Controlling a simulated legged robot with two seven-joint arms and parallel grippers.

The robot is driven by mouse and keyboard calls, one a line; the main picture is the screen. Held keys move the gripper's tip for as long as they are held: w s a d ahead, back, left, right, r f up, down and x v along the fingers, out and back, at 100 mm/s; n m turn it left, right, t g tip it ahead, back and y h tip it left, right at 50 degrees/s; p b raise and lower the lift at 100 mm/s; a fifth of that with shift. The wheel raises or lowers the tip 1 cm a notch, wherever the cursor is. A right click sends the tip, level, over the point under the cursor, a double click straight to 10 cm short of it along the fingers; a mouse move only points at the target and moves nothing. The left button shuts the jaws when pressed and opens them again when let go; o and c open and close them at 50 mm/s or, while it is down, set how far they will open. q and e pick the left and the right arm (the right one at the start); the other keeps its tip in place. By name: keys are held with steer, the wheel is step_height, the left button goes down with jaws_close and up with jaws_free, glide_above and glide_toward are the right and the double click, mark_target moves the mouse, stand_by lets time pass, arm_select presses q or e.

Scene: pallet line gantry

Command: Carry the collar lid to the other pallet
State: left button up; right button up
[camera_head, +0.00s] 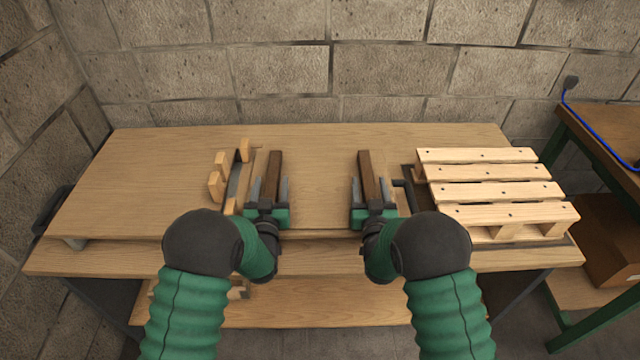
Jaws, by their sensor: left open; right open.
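The collar lid appears to be the flat light-wood panel (318,185) between my grippers; its edges blend into the similar wood around it. Two dark brown bars stand out, a left bar (274,162) and a right bar (367,162). My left gripper (269,184) is open, with its fingers on either side of the left bar. My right gripper (371,184) is open, with its fingers on either side of the right bar. Whether the fingers touch the bars cannot be told. A slatted pale pallet (490,172) lies at the right, its top bare.
Small wooden blocks (216,185) and a dark strip are left of my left gripper. The wooden worktop (140,185) is clear at the far left. A stone wall (280,70) stands behind. A side bench (605,130) with a blue cable is at the right.

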arm_select(q)
steer(key=shift+c, duration=0.2)
arm_select(e)
steer(key=shift+c, duration=0.2)
arm_select(q)
jaws_close()
arm_select(e)
jaws_close()
stand_by(0.7)
